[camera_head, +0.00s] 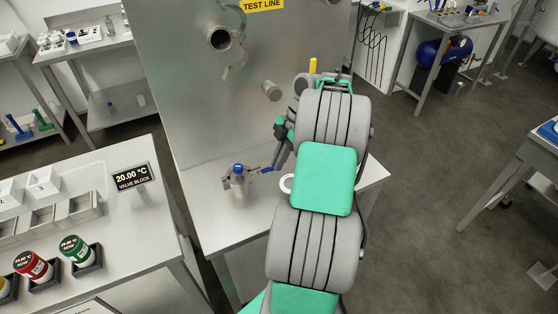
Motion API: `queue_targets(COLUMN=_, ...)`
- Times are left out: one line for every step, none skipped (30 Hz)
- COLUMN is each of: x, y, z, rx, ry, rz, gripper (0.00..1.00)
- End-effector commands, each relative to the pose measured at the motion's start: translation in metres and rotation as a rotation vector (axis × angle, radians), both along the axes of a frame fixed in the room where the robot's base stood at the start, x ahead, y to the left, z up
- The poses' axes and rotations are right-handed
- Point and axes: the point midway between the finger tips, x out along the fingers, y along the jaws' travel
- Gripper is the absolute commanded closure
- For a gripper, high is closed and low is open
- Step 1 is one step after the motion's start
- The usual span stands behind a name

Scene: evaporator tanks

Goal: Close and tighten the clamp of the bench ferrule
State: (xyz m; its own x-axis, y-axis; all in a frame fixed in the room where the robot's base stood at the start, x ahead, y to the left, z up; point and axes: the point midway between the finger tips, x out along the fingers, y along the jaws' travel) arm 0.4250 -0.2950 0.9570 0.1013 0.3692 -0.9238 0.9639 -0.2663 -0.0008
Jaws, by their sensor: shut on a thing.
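The bench ferrule (238,188) stands upright on the steel bench in front of the tall panel, with a blue top and metal clamp parts (228,178) around its upper end. My gripper (265,170) comes in from the right at about the height of the clamp. Its fingers are shut on a small part at the clamp's right side, where a blue piece shows. My arm hides part of the bench to the right. The clamp is too small in view to tell how far it is closed.
The steel panel (190,85) with pipe stubs and a "TEST LINE" label rises behind the ferrule. A white ring (286,184) lies on the bench beside my arm. A left table holds a "VALVE BLOCK" display (134,177), trays and coloured jars. The bench front is clear.

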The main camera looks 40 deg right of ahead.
Motion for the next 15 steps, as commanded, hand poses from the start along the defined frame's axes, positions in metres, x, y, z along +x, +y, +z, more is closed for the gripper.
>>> queue_targets(x=0.0006, y=-0.0003, z=0.0009, rx=-0.002, ry=-0.003, rz=0.001, gripper=1.0)
queue_targets(x=0.0006, y=-0.0003, z=0.0009, rx=-0.002, ry=-0.003, rz=0.001, gripper=1.0)
queue_targets(x=0.0007, y=-0.0004, z=0.0009, rx=-0.002, ry=-0.003, rz=0.001, gripper=1.0)
queue_targets(x=0.0007, y=-0.0004, z=0.0009, rx=-0.002, ry=-0.003, rz=0.001, gripper=1.0)
queue_targets(x=0.0007, y=-0.0004, z=0.0009, rx=-0.002, ry=-0.003, rz=0.001, gripper=0.91)
queue_targets(x=0.0007, y=-0.0004, z=0.0009, rx=-0.002, ry=-0.003, rz=0.0, gripper=0.87)
queue_targets(x=0.0006, y=-0.0003, z=0.0009, rx=-0.002, ry=-0.003, rz=0.0, gripper=0.85)
queue_targets(x=0.0006, y=-0.0003, z=0.0008, rx=-0.002, ry=-0.003, rz=0.0, gripper=0.82)
queue_targets(x=0.0006, y=-0.0002, z=0.0007, rx=-0.002, ry=-0.003, rz=0.0, gripper=0.79)
queue_targets(x=0.0006, y=-0.0002, z=0.0007, rx=-0.002, ry=-0.003, rz=0.0, gripper=0.77)
queue_targets(x=0.0005, y=-0.0002, z=0.0006, rx=-0.001, ry=-0.002, rz=-0.001, gripper=0.74)
queue_targets(x=0.0003, y=-0.0002, z=0.0006, rx=-0.001, ry=-0.002, rz=-0.001, gripper=0.71)
queue_targets(x=0.0004, y=-0.0002, z=0.0005, rx=-0.001, ry=-0.002, rz=-0.001, gripper=0.7)
queue_targets(x=0.0004, y=-0.0002, z=0.0005, rx=0.0, ry=-0.002, rz=-0.001, gripper=0.7)
queue_targets(x=0.0003, y=-0.0001, z=0.0004, rx=0.0, ry=-0.002, rz=-0.001, gripper=0.7)
